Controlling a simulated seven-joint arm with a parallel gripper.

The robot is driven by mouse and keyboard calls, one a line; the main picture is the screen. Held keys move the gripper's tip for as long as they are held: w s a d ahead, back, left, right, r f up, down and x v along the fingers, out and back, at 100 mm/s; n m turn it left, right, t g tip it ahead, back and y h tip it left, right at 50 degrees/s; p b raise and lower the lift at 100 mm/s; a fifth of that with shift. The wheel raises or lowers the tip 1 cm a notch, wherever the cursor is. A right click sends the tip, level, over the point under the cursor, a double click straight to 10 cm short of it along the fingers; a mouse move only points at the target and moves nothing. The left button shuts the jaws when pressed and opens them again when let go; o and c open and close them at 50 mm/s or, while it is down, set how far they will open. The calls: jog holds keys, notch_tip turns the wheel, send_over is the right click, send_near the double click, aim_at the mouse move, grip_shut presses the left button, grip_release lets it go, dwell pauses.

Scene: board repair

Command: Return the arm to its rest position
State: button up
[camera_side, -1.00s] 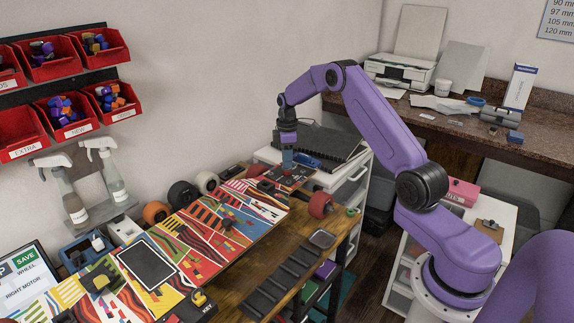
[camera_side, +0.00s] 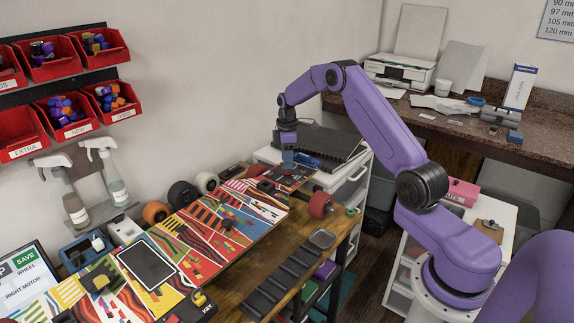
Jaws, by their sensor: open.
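My arm is purple with black joints and rises from a white base at the right. Its upper links arch over to the left and the wrist hangs down. My gripper (camera_side: 288,163) points down near the far end of the colourful board (camera_side: 245,215), by a small dark panel (camera_side: 287,177). The gripper is small in this view; it is open and I see nothing held in it. Whether its tips touch the panel cannot be told.
Red bins (camera_side: 65,115) hang on the left wall above spray bottles (camera_side: 68,195). Wheels (camera_side: 155,212) line the board's back edge. A red wheel (camera_side: 319,205) stands at the table's right edge. A black slotted rack (camera_side: 285,282) lies in front. A white drawer unit (camera_side: 350,180) stands behind.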

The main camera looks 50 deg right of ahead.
jog(key=m, duration=0.4)
jog(key=shift+m, duration=0.9)
jog(key=m, duration=0.3)
jog(key=shift+m, duration=1.4)
